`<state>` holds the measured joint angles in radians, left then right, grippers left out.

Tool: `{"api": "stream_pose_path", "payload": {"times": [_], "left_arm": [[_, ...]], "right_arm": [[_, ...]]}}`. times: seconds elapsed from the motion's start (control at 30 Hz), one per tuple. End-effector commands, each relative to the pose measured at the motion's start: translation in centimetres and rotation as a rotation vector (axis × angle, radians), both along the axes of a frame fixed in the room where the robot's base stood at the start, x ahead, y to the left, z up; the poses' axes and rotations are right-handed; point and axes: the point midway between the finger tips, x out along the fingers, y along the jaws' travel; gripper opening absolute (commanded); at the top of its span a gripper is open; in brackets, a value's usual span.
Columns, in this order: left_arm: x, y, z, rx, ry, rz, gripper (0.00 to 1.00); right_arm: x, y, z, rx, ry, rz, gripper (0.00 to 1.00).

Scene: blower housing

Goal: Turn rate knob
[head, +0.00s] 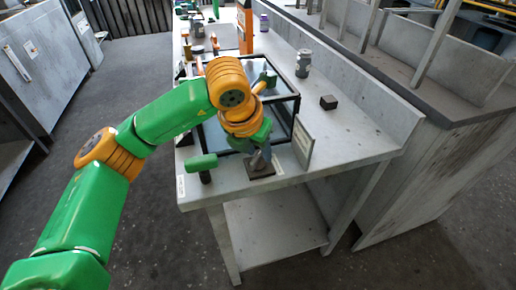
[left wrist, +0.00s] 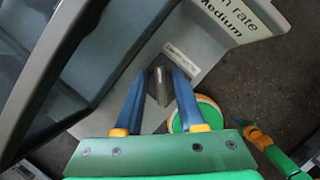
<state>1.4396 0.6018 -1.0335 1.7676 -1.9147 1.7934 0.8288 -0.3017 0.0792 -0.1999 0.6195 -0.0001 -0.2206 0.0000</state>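The rate knob (left wrist: 159,86) is a small dark grey block on a light panel in the left wrist view. A sign (left wrist: 236,18) with the words "rate" and "Medium" stands beside it; in the head view the sign (head: 302,143) shows as an upright plate. My left gripper (left wrist: 160,72) points down at the knob with its two blue fingers apart, one on either side of it. Whether the fingertips touch the knob is unclear. In the head view the gripper (head: 259,160) is over the dark base at the bench's front edge. My right gripper is not in view.
A black-framed glass housing (head: 283,119) stands right behind the gripper. A green cylinder (head: 202,162) on a dark post is to the left. A small dark block (head: 328,102) and a grey canister (head: 303,63) stand on the bench (head: 352,137). Its right part is mostly clear.

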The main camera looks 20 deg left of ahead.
Motion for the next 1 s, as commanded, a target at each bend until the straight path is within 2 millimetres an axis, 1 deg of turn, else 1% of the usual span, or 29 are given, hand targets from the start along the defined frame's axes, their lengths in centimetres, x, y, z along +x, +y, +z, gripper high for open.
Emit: {"api": "stream_pose_path", "payload": {"times": [0.03,0.07,0.1,0.13,0.4,0.57,0.77,1.0], "left_arm": [[-0.01,-0.01,0.01,0.000,0.000,0.000,0.22],[-0.01,-0.01,0.02,0.000,0.000,0.000,0.14],[-0.01,-0.01,0.02,0.000,0.000,0.000,0.03],[-0.01,-0.01,0.02,0.000,0.000,0.000,0.00],[-0.01,-0.01,0.02,0.000,0.000,-0.007,0.00],[-0.02,-0.03,-0.04,-0.001,0.000,-0.050,0.00],[0.01,-0.05,-0.05,-0.002,-0.002,-0.175,0.00],[-0.04,-0.14,0.08,-0.002,-0.001,-0.380,0.00]], "right_arm": [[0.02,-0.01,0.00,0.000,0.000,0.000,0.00],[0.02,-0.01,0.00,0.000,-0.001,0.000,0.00],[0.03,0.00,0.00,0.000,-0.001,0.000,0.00],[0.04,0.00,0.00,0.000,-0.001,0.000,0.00],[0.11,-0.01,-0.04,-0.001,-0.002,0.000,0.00],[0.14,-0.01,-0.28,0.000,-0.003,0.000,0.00],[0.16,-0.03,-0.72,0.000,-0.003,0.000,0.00],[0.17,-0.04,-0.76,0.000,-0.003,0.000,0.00]]}}
